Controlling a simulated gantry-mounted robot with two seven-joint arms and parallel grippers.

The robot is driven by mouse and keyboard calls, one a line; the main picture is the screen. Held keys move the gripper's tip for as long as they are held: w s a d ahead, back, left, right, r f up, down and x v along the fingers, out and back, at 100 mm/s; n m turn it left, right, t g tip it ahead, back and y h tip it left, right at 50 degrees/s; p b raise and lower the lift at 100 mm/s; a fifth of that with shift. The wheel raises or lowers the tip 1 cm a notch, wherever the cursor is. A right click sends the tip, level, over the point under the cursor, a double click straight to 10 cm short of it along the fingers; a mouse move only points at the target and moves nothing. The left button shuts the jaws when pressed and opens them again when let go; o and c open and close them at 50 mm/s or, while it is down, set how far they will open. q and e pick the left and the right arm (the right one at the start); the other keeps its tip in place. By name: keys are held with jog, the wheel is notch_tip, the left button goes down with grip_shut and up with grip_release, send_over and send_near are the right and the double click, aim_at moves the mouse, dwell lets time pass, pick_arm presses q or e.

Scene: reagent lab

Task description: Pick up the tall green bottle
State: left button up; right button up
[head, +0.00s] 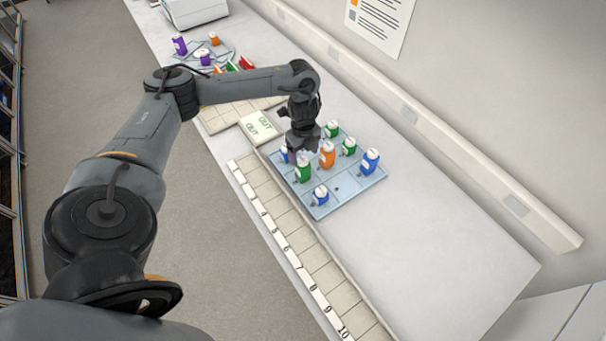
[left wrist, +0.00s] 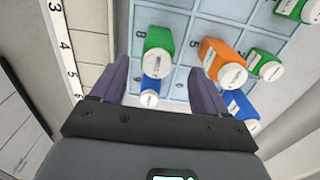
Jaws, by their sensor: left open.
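A green bottle with a white cap (head: 303,171), the tallest-looking green one, stands upright on the light blue tray (head: 345,200). In the left wrist view the green bottle (left wrist: 158,40) shows beyond the fingers, roughly centred between them. My left gripper (head: 303,148) is above the tray's back left part, close to the green bottle in the head view. In the left wrist view the left gripper (left wrist: 160,66) is open, with nothing held. Whether the fingers are level with the bottle, I cannot tell. My right gripper is not in view.
An orange bottle (head: 327,155), two other green bottles (head: 348,147) (head: 332,130) and blue bottles (head: 370,161) (head: 320,195) crowd the tray. A numbered rack (head: 285,235) borders the tray; the table's right side is clear.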

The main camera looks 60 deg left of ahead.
aim_at(303, 167)
pick_arm(q)
jog(key=shift+s+d+f+p, duration=0.1)
jog(key=shift+f+p, duration=0.2)
jog(key=shift+f, duration=1.8)
jog(key=shift+s+d+f+p, duration=0.1)
jog(key=shift+f+p, duration=0.2)
jog(key=shift+f, duration=1.75)
jog(key=c, duration=1)
jog(key=shift+c, duration=0.3)
jog(key=shift+r, duration=0.2)
